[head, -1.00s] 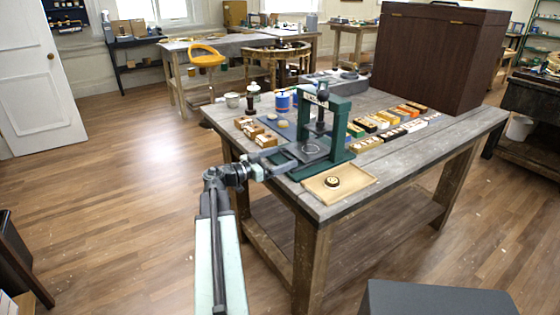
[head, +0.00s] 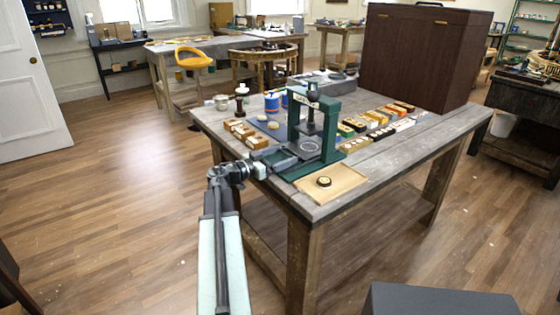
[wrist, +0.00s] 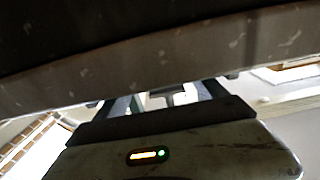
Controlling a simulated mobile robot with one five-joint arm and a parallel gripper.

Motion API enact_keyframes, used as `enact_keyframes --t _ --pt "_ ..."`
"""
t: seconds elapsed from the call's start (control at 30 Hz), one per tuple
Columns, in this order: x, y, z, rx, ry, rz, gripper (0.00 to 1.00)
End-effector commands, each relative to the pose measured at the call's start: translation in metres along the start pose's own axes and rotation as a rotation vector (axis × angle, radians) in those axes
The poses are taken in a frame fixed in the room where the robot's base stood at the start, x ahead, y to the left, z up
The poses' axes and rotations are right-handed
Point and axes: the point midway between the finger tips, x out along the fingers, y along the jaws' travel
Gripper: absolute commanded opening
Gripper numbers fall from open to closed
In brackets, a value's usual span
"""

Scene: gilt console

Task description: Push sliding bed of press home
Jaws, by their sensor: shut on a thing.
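The dark green press (head: 329,122) stands upright on the grey wooden workbench (head: 385,170). Its dark sliding bed (head: 286,160) sticks out of the frame toward the left edge of the bench, with a round plate on its inner part under the ram. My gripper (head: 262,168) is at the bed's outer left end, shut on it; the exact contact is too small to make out. In the wrist view my gripper (wrist: 160,103) shows its fingers beyond a dark body, with a small grey piece between them. A dark, blurred shape fills the top.
Rows of blocks (head: 380,118) and a large brown cabinet (head: 420,58) stand to the right.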

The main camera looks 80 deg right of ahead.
Motion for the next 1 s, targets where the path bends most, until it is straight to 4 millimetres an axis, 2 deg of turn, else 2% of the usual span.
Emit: enact_keyframes --t 0.2,0.23,0.27,0.77,0.87,1.0 --pt "0.0 -0.001 -0.002 -0.002 0.006 -0.002 0.09" --pt "0.0 -0.001 -0.002 -0.002 0.006 -0.002 0.85" --pt "0.0 -0.002 -0.002 -0.002 0.006 -0.003 0.91" --pt "-0.008 -0.005 -0.001 -0.001 0.004 -0.012 0.91" --pt "-0.019 -0.005 -0.001 -0.001 0.004 -0.013 0.91" --pt "-0.048 -0.004 -0.001 -0.001 0.004 -0.014 0.91"
